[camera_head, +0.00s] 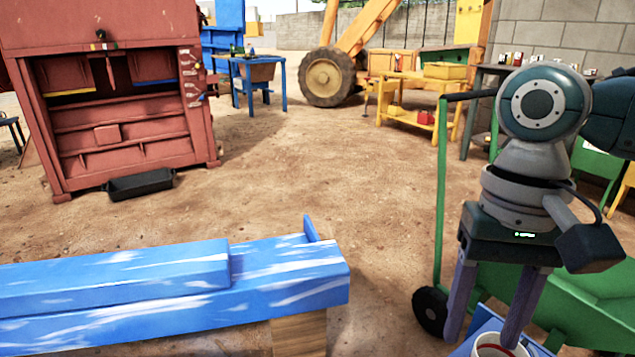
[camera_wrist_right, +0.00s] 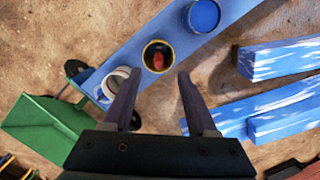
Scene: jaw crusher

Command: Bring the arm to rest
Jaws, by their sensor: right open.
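My right arm comes in from the right in the head view. Its gripper (camera_head: 487,322) points down, with its two fingers apart and nothing between them. In the right wrist view the open fingers (camera_wrist_right: 157,92) reach over a blue bench (camera_wrist_right: 178,57) carrying round containers. One white-rimmed container (camera_head: 497,345) shows just below the fingertips in the head view; whether a finger touches it I cannot tell. My left gripper is in neither view.
Blue beams (camera_head: 270,275) lie across the lower left. A green cart (camera_head: 590,295) stands beside my right gripper. A red crusher (camera_head: 110,100) with a black tray (camera_head: 140,184) stands at the far left. A yellow table (camera_head: 420,103) stands behind. The sandy ground between is clear.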

